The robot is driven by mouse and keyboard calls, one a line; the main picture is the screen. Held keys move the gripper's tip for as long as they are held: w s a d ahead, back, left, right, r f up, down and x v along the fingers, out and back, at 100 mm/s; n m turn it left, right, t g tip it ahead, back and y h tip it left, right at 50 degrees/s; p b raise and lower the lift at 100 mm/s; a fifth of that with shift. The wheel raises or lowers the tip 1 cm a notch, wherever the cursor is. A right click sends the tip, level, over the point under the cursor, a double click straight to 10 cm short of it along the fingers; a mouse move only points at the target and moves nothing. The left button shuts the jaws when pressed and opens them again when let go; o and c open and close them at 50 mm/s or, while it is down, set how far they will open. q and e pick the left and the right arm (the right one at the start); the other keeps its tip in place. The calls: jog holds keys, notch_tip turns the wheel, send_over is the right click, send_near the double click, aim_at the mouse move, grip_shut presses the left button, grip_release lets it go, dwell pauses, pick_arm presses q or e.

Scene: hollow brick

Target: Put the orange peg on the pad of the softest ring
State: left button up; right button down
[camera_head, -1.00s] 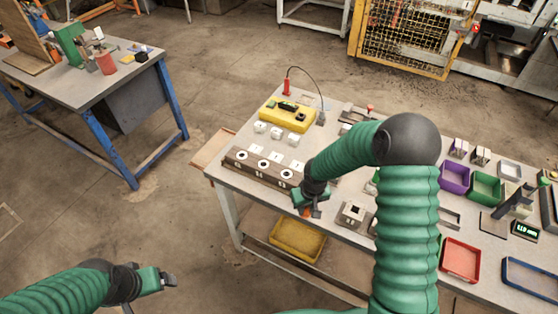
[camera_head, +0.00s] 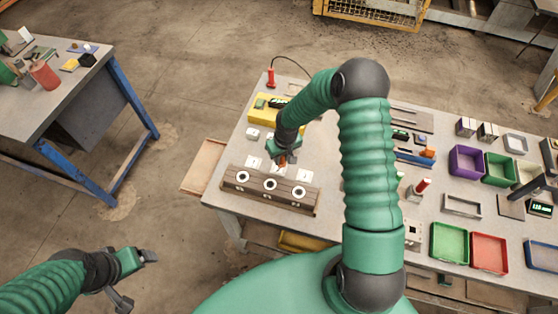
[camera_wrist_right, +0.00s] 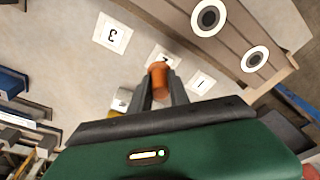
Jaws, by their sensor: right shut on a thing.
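My right gripper (camera_head: 284,158) is shut on the orange peg (camera_head: 283,159), behind the brown block. In the right wrist view the peg (camera_wrist_right: 159,80) sits between the fingertips (camera_wrist_right: 160,92) and overlaps the middle white pad (camera_wrist_right: 163,54); whether it touches the pad is unclear. The pad marked 3 (camera_wrist_right: 112,35) and the pad marked 1 (camera_wrist_right: 201,82) lie on either side, bare. The brown block (camera_head: 228,189) carries three white rings with dark centres: left (camera_head: 243,171), middle (camera_head: 270,178), right (camera_head: 298,186). Their softness cannot be seen. My left gripper (camera_head: 138,278) is open and empty, away from the table.
A yellow device (camera_head: 258,117) and a white cube (camera_head: 252,133) lie behind the pads. Purple (camera_head: 452,160), green (camera_head: 434,243) and red (camera_head: 474,253) trays stand on the right. My right arm hides the table's middle.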

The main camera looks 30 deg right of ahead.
jog(key=f, duration=0.3)
jog(key=w+f, duration=0.1)
jog(key=shift+a+f, duration=0.25)
jog(key=shift+a, duration=0.4)
jog(key=shift+s, duration=0.25)
jog(key=c, duration=1.5)
grip_release()
jog(key=shift+c, duration=0.2)
jog(key=shift+o, duration=1.3)
jog(key=shift+d, duration=0.3)
jog(key=shift+o, duration=0.2)
jog(key=shift+d+f, duration=0.1)
pick_arm(q)
jog(key=shift+w+a, duration=0.25)
jog(key=shift+w+a+f, duration=0.15)
jog(key=shift+w+a, duration=0.05)
jog(key=shift+a, duration=0.1)
pick_arm(e)
jog(key=shift+w+a, duration=0.1)
jog(key=shift+a, duration=0.15)
